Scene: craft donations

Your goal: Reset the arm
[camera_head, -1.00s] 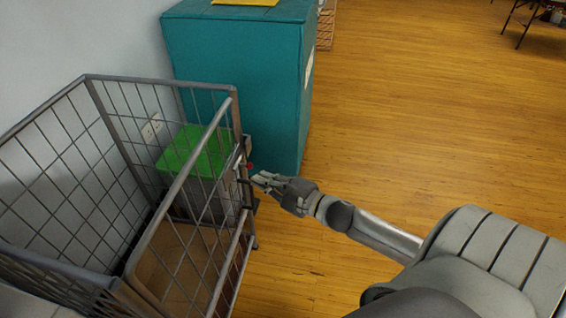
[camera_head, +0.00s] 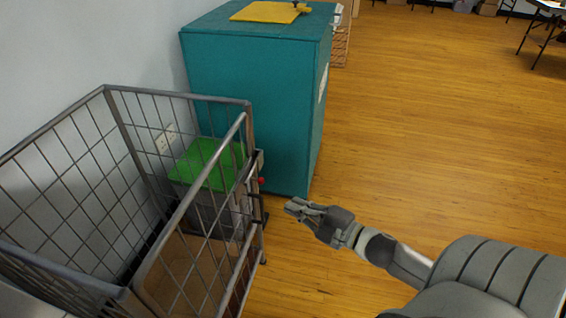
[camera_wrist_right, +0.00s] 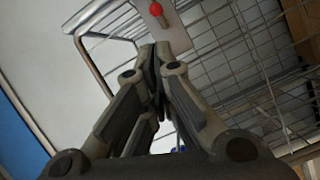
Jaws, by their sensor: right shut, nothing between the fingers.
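My right gripper (camera_head: 291,206) is shut and empty in the head view, over the wooden floor to the right of the wire cage cart. Its closed fingers also fill the middle of the right wrist view (camera_wrist_right: 160,50). The right arm reaches in from the lower right of the head view. A clear gap shows between the fingertips and the cart. My left gripper is not in view.
The wire cart (camera_head: 250,103) stands at left by the wall. A green-topped box (camera_head: 205,160) and a red knob (camera_head: 262,181), also in the wrist view (camera_wrist_right: 155,9), are near its far end. A teal cabinet (camera_head: 260,110) stands behind. The wooden floor (camera_head: 430,130) at right is open.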

